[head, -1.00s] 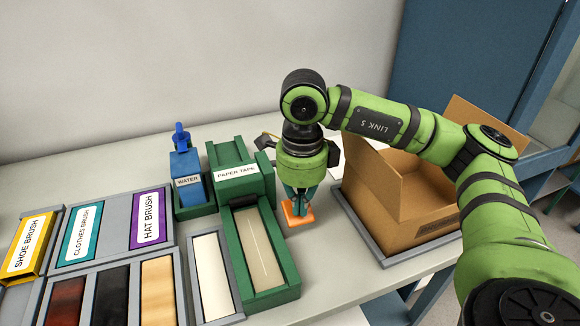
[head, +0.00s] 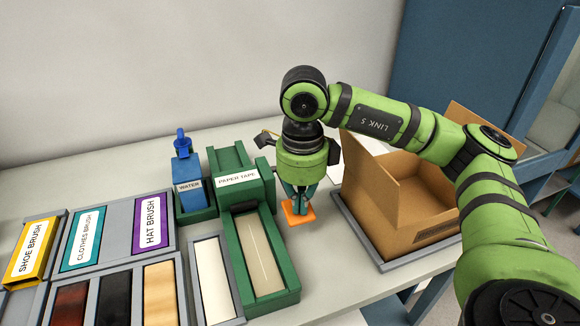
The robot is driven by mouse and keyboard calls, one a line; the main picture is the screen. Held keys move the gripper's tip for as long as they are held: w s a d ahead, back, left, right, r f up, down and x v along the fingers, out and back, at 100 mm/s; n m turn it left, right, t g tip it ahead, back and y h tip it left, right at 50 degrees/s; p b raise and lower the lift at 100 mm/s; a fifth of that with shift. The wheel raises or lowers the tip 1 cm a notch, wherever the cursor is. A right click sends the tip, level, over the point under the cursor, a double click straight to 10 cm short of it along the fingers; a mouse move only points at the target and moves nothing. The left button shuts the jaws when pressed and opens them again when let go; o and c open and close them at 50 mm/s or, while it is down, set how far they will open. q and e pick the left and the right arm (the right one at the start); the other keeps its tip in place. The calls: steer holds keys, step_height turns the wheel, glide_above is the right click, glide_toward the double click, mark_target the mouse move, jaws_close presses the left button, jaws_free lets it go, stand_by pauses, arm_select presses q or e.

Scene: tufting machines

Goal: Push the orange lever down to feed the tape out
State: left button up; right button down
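The orange lever (head: 290,219) shows as a small flat orange piece at the right side of the green paper tape dispenser (head: 286,277). My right gripper (head: 299,211) points down over the lever, and its teal fingertips cover the lever's middle. The fingers are together, with nothing visible held between them. They appear to be at or just above the lever; I cannot tell whether they touch it. The join between lever and dispenser is hidden. A pale strip of tape with a line along it lies in the dispenser's front tray. My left gripper is not in view.
An open cardboard box (head: 400,236) stands close on the right, on a grey tray. A blue water bottle (head: 187,170) stands left of the dispenser. Labelled brush holders, including the hat brush (head: 150,222), fill the left. The wall is behind.

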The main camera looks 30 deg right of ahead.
step_height(320, 180, up, 11)
steer(key=p, duration=0.7)
stand_by(0.3)
stand_by(0.4)
